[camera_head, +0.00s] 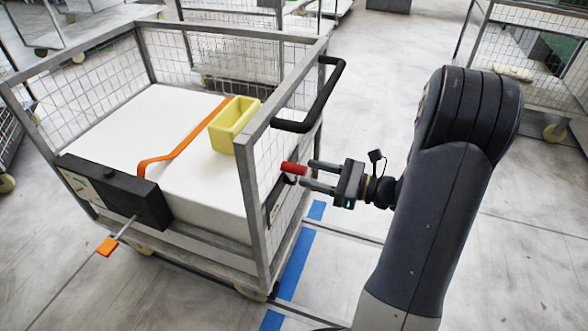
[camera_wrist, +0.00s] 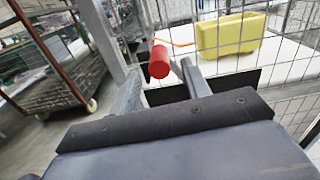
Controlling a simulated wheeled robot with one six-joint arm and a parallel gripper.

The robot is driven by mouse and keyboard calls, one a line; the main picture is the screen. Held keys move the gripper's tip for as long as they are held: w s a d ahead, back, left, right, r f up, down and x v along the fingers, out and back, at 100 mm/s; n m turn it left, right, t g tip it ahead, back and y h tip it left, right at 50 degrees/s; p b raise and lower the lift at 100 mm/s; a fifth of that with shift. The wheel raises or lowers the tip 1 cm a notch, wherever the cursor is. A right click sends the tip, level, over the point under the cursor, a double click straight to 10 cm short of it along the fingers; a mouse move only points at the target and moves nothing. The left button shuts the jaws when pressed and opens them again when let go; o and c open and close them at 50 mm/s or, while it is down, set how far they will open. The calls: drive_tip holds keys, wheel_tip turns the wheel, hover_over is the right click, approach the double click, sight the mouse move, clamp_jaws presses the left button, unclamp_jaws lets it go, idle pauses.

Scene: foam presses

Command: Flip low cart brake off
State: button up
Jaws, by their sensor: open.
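The low cart (camera_head: 268,160) is a grey mesh-sided frame on casters. A red-handled lever (camera_head: 293,168) sits on a dark plate (camera_head: 280,196) on its right side; I take it to be the brake. My gripper (camera_head: 306,173) is open at the lever, its fingers pointing left toward the cart. In the wrist view the red handle (camera_wrist: 158,62) shows end-on between the two fingers, with a gap on each side. Whether either finger touches it I cannot tell. The lever's lower part is partly hidden.
White foam (camera_head: 185,110) lies in the cart with a yellow bin (camera_head: 233,124) and an orange strap (camera_head: 185,140). A black push handle (camera_head: 325,98) juts out above my gripper. A black box (camera_head: 118,190) with a rod and orange tab (camera_head: 107,247) is at the left.

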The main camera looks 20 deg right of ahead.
drive_tip(key=shift+x, duration=2.7)
clamp_jaws()
